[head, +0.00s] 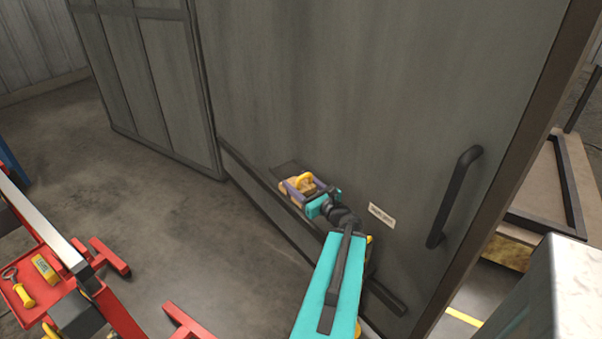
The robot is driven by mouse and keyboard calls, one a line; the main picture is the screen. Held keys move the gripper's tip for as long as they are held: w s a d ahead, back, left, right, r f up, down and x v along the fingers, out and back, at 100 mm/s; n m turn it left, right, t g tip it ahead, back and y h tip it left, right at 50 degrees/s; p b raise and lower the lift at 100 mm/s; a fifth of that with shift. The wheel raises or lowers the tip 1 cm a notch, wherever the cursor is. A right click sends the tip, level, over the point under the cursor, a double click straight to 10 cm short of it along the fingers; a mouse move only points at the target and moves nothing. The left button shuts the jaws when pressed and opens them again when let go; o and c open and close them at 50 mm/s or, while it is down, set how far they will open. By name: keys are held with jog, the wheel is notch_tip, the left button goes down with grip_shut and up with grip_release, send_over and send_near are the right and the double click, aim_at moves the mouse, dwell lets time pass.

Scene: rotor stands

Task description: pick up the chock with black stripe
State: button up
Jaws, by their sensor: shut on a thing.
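A small yellow-orange block with a raised yellow loop on top, which looks like the chock (305,181), is at my gripper in the middle of the head view. My gripper (300,190) is at the end of my teal arm and is shut on it. Purple-grey bars lie along its sides. It is held in front of the large grey panel. No black stripe can be made out at this size, and its lower side is partly hidden.
The tall grey panel (330,80) stands close behind my gripper, with a black handle (455,195) and a pale label (381,215). A red stand (75,270) with a tray is at lower left. Open floor (150,225) lies between. A wooden table (555,185) is at right.

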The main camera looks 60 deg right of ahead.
jog(key=shift+s+a+r+p, duration=0.2)
jog(key=shift+a+r+p, duration=0.15)
jog(key=shift+p, duration=0.8)
jog(key=shift+a+p, duration=0.1)
jog(key=shift+p, duration=0.2)
jog(key=shift+s+a+f+p, duration=0.15)
jog(key=shift+p, duration=0.5)
